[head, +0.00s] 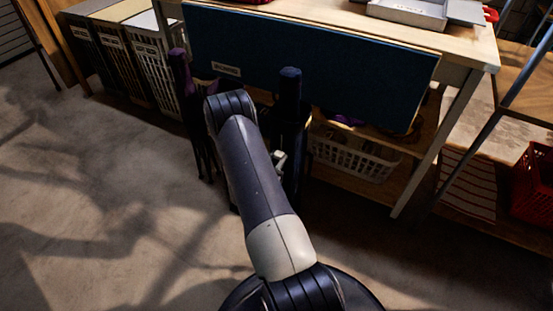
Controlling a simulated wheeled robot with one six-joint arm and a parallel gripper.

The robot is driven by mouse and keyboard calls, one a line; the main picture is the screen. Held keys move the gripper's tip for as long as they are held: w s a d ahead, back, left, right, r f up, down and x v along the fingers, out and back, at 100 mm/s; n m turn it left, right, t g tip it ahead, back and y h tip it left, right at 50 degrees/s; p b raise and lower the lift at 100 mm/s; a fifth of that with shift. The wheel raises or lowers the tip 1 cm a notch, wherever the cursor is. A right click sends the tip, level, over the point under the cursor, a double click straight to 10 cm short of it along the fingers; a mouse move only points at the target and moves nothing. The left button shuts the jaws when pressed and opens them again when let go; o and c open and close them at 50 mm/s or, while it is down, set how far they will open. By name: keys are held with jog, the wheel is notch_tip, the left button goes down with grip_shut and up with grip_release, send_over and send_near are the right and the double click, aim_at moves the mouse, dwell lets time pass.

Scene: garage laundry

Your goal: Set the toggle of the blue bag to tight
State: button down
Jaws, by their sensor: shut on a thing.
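A tall, slim dark blue bag (290,88) stands upright in front of the workbench, right of my arm's elbow. Its lower part is dark and partly covered by my arm. A small pale grey part of my gripper (279,158) shows at the bag's left side, just past my arm link. The rest of the gripper is hidden behind the arm. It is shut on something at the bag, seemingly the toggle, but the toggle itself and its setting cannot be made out.
A similar purple bag (180,72) stands close on the left. Behind is a workbench (466,43) with a blue panel (350,65) and a white basket (352,160) on its lower shelf. Laundry hampers (150,66) stand back left, a red crate (535,185) right. The left floor is clear.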

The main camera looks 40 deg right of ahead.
aim_at(282, 136)
notch_tip(282, 136, up, 8)
jog(key=p, duration=0.3)
jog(key=shift+f, duration=0.25)
jog(key=c, duration=1.1)
grip_release()
jog(key=shift+o, duration=0.3)
jog(key=p+v, duration=0.1)
jog(key=v, duration=0.9)
jog(key=shift+s+a, duration=0.2)
jog(key=shift+a, duration=0.1)
jog(key=shift+f, duration=0.1)
